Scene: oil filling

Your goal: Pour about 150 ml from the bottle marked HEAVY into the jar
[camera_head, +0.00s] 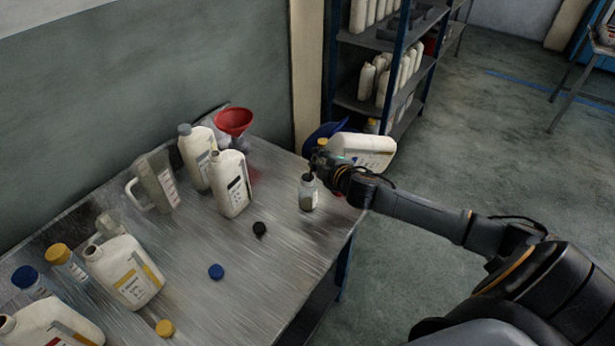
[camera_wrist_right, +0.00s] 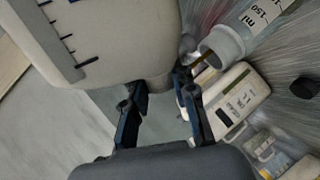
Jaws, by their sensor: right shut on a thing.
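My right gripper (camera_head: 323,164) is shut on a cream-white bottle (camera_head: 363,151), which lies tilted nearly on its side, with its mouth end toward the left. The writing on its label is too small to read. The clear jar (camera_head: 308,198) stands upright on the table just below the gripper, with some dark content or label showing. In the right wrist view the bottle (camera_wrist_right: 100,35) fills the upper left between the fingers (camera_wrist_right: 162,88). The jar (camera_wrist_right: 228,45), marked 150 ml, is beside it; an amber streak shows at its mouth. My left gripper is not in view.
The metal table (camera_head: 268,278) also holds a bottle (camera_head: 232,184), a grey-capped bottle (camera_head: 197,157), a measuring jug (camera_head: 157,183), and a red funnel (camera_head: 234,121). Loose black (camera_head: 260,229), blue (camera_head: 216,271) and yellow (camera_head: 165,328) caps lie nearby. A shelf (camera_head: 385,45) stands behind.

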